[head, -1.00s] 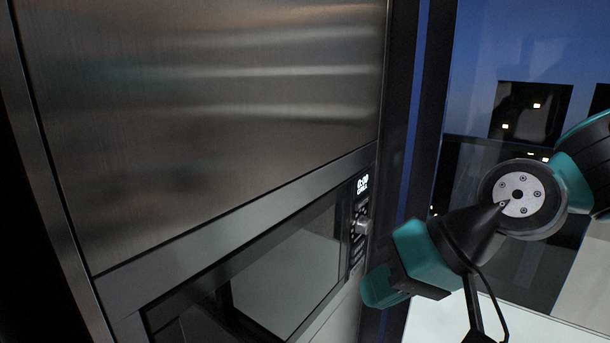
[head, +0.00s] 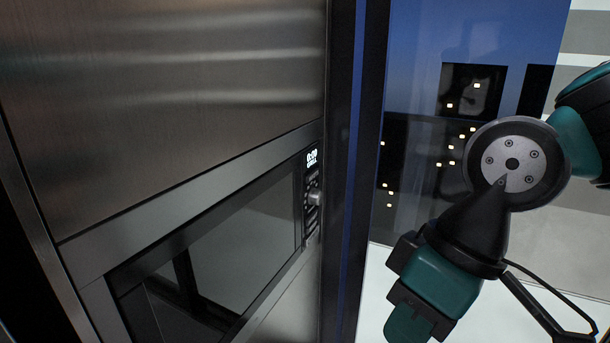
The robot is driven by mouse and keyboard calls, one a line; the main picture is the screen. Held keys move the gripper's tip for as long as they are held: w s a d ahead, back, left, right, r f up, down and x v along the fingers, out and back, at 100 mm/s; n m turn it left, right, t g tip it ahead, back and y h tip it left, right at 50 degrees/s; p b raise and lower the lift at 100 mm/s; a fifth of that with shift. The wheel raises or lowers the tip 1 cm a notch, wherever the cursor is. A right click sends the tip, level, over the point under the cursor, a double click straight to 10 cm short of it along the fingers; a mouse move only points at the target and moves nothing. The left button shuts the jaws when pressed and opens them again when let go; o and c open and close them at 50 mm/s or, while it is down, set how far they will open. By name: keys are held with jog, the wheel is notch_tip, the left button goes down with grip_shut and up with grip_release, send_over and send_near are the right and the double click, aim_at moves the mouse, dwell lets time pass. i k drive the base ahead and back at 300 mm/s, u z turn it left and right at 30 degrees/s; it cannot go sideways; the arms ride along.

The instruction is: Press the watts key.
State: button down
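A built-in microwave (head: 235,258) with a dark glass door sits in the steel front at the left, seen at a steep angle. Its narrow control panel (head: 312,222) is at the door's right edge, with a lit display (head: 312,158) on top, a round silver knob (head: 316,198) and small dark keys above and below it. The key labels are too small to read, so I cannot tell which is the watts key. My gripper (head: 408,318), teal and black, is at the lower right, apart from the panel. Its fingers overlap in this view, so their opening is unclear.
A large brushed-steel panel (head: 165,90) is above the microwave. A dark upright edge with a blue strip (head: 355,200) stands just right of the control panel. Beyond it is a window (head: 420,75) with lit buildings. Open space lies between the panel and my gripper.

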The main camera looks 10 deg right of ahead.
aim_at(311, 177)
jog(key=z, duration=0.05)
jog(key=k, duration=1.2)
jog(key=z, duration=0.6)
jog(key=i, duration=1.9)
jog(key=u, duration=0.65)
